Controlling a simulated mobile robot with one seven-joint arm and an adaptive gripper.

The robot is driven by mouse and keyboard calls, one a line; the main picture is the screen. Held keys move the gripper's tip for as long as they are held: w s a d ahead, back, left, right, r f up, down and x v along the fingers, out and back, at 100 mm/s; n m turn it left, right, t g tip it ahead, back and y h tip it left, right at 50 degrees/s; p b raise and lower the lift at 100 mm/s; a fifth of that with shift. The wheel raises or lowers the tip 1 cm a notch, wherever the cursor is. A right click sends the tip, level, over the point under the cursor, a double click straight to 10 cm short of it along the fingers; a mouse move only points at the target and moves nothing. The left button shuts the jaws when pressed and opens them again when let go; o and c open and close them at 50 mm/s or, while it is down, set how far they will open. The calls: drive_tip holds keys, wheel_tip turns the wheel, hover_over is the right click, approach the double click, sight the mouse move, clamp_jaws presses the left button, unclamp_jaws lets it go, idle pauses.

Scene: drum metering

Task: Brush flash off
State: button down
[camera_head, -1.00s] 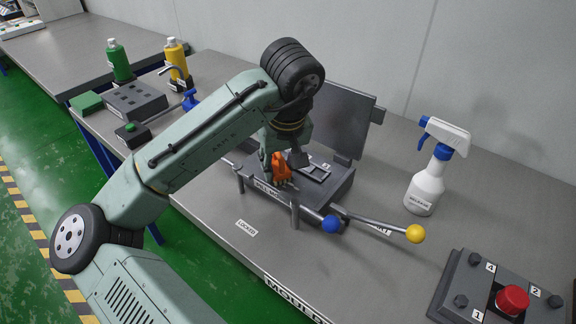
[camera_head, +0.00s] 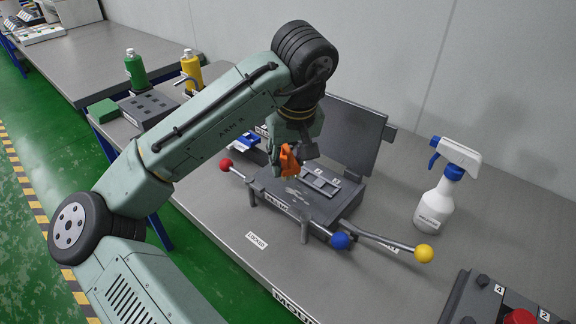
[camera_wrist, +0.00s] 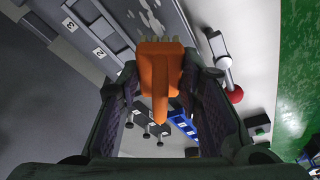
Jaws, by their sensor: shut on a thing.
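My gripper (camera_head: 290,160) is shut on an orange-handled brush (camera_wrist: 160,75), which also shows in the head view (camera_head: 289,161). In the wrist view its pale bristles point toward the open mould. The mould (camera_head: 350,203) lies on the bench, its dark lid (camera_head: 348,135) standing up behind. Pale flash patches (camera_head: 293,193) show on the mould's face, also in the wrist view (camera_wrist: 150,16). The brush appears held above the mould's left part; I cannot tell whether its bristles touch. A numbered row of recesses (camera_head: 320,181) lies right of the flash.
Lever handles end in red (camera_head: 226,165), blue (camera_head: 341,240) and yellow (camera_head: 424,253) balls around the mould. A white spray bottle (camera_head: 434,207) stands right. A blue item (camera_head: 243,143) lies behind left. Clear bench lies in front near the LOCKED label (camera_head: 257,241).

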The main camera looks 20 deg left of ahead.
sight(287, 147)
drive_tip(key=shift+r, duration=0.45)
drive_tip(key=shift+r, duration=0.1)
drive_tip(key=shift+r, duration=1.4)
